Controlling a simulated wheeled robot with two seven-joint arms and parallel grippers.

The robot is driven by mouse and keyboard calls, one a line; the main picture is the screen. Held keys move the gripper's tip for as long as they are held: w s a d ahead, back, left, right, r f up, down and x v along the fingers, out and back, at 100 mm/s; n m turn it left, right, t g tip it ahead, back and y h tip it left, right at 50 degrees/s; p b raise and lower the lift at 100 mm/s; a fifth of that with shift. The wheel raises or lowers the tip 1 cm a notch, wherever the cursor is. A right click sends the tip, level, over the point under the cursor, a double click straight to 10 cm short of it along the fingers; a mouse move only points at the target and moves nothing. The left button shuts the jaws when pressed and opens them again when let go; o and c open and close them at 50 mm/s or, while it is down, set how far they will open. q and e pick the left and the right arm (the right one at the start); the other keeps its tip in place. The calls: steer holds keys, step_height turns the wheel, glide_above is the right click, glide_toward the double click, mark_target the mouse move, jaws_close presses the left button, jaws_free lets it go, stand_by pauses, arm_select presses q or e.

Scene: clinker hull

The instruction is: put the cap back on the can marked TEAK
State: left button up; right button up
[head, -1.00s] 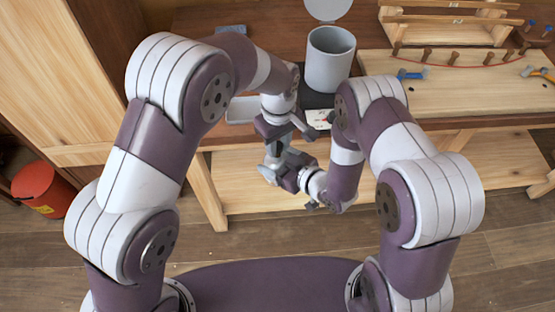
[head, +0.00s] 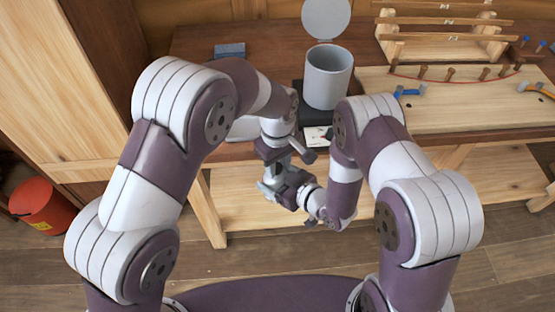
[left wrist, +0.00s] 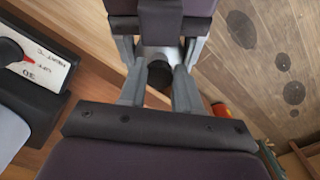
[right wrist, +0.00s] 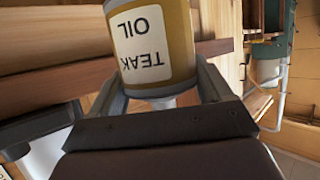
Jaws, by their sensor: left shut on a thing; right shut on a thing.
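The can marked TEAK (right wrist: 157,48), gold with a white label reading TEAK OIL, shows upside down in the right wrist view. My right gripper (right wrist: 162,92) is shut on it. Its neck end (right wrist: 166,102) is pale. A small black cap (left wrist: 160,74) sits between the fingers of my left gripper (left wrist: 158,85), which is shut on it. The can's pale top shows just beyond the cap; I cannot tell whether they touch. In the head view my left gripper (head: 273,167) points down beside my right gripper (head: 272,187), in front of the bench; they mostly hide the can.
A grey pot (head: 328,82) with its lid raised stands on a black base with a dial plate (head: 318,136) on the bench. A pegged board (head: 450,110) lies at right, a blue block (head: 230,50) behind. A red bucket (head: 42,207) stands on the floor at left.

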arm_select(q)
steer(key=shift+f, duration=0.2)
steer(key=shift+f, duration=0.6)
stand_by(0.4)
